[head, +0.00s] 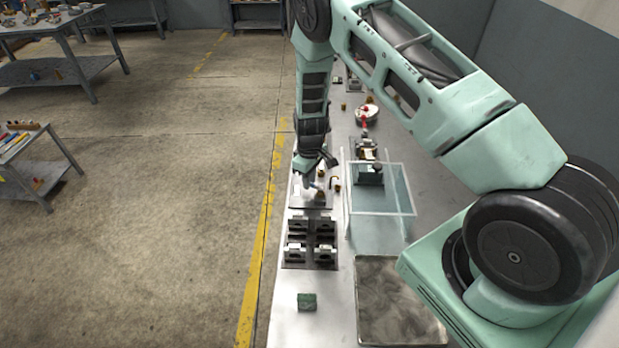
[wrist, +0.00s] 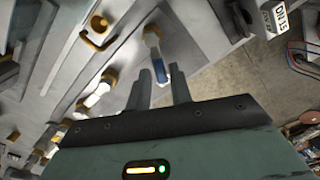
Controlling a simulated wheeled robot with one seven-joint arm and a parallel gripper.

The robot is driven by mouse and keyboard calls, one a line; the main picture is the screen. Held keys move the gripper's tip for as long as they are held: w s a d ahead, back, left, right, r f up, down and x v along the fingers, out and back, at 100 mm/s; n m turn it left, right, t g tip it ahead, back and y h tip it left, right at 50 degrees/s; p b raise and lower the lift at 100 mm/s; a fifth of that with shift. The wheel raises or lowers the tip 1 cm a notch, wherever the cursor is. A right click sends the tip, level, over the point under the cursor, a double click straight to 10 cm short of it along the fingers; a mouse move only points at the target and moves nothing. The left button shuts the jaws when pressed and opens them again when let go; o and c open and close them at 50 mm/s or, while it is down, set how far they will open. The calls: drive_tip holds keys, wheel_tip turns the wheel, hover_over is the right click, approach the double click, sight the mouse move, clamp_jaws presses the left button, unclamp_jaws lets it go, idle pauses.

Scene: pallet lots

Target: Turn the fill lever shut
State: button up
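In the wrist view, a lever with a blue grip (wrist: 159,70) and a pale metal body extends from a brass fitting on a grey metal panel (wrist: 60,45). It looks like the fill lever, though no label on it can be read. My gripper (wrist: 162,82) has its two dark fingers apart, with the blue grip lying in the gap between their tips. I cannot tell whether either finger touches it. In the head view my gripper (head: 316,186) is low over the bench's left side, and the lever is too small to make out.
More brass fittings (wrist: 97,95) stand close on the panel. In the head view, a clear-topped frame (head: 380,208) stands just right of my gripper, dark fixture blocks (head: 310,242) in front, and a green block (head: 307,301) and a metal tray (head: 395,305) nearer.

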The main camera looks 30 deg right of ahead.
clamp_jaws()
drive_tip(key=m+b, duration=0.1)
drive_tip(key=d+m+b, duration=0.1)
drive_tip(key=shift+w+f+m, duration=0.15)
drive_tip(key=shift+w+m, duration=0.05)
drive_tip(key=shift+m, duration=0.1)
drive_tip(key=m+b, duration=0.2)
drive_tip(key=shift+w+d+m, duration=0.1)
drive_tip(key=shift+d+m, duration=0.2)
drive_tip(key=shift+d, duration=0.1)
drive_tip(key=m+b, duration=0.1)
drive_tip(key=d+m+b, duration=0.1)
drive_tip(key=m, duration=0.1)
drive_tip(key=shift+d+m, duration=0.1)
drive_tip(key=shift+m, duration=0.2)
drive_tip(key=shift+s+d+r+m+b, duration=0.1)
drive_tip(key=shift+s+d+m+b, duration=0.15)
drive_tip(key=shift+m, duration=0.6)
drive_tip(key=shift+s+d+r+m+b, duration=0.15)
drive_tip(key=shift+d+m+b, duration=0.15)
drive_tip(key=shift+m, duration=0.55)
